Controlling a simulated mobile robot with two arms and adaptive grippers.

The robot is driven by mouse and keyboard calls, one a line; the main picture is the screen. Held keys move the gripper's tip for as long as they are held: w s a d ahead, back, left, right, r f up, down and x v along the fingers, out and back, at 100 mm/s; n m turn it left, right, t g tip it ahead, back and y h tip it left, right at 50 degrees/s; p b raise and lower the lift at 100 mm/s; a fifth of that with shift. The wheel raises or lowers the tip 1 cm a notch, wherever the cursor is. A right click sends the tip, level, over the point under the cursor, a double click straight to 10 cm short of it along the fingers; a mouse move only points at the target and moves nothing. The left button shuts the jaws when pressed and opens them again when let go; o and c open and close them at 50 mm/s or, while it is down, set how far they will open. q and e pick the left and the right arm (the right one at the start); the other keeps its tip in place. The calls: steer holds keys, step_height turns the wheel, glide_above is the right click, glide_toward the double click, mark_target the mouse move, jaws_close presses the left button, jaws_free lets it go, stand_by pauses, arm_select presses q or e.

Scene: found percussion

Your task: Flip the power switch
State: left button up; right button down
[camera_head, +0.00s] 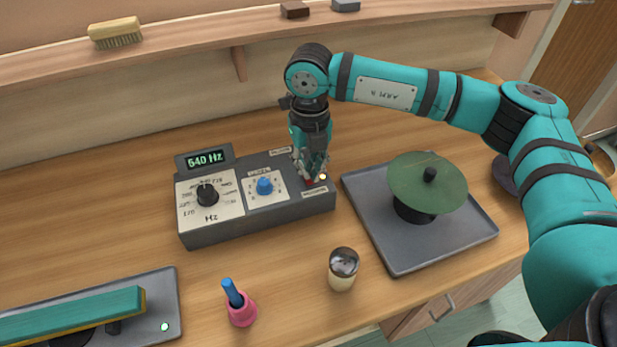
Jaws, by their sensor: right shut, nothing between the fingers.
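My left gripper is not in view.
A grey tray (383,250) with a green disc (428,183) on a black stand lies right of the box. A metal-topped shaker (343,268) and a pink holder (242,313) stand in front. A teal bar (75,315) is at lower left. A shelf with a brush (116,33) runs behind.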

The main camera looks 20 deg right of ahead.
steer(key=shift+f+b, duration=0.75)
steer(key=shift+f, duration=0.15)
steer(key=shift+s, duration=0.1)
stand_by(0.3)
steer(key=shift+r+p, duration=0.5)
steer(key=shift+r, duration=0.35)
steer(key=shift+r+p, duration=1.15)
steer(key=shift+r, duration=1.5)
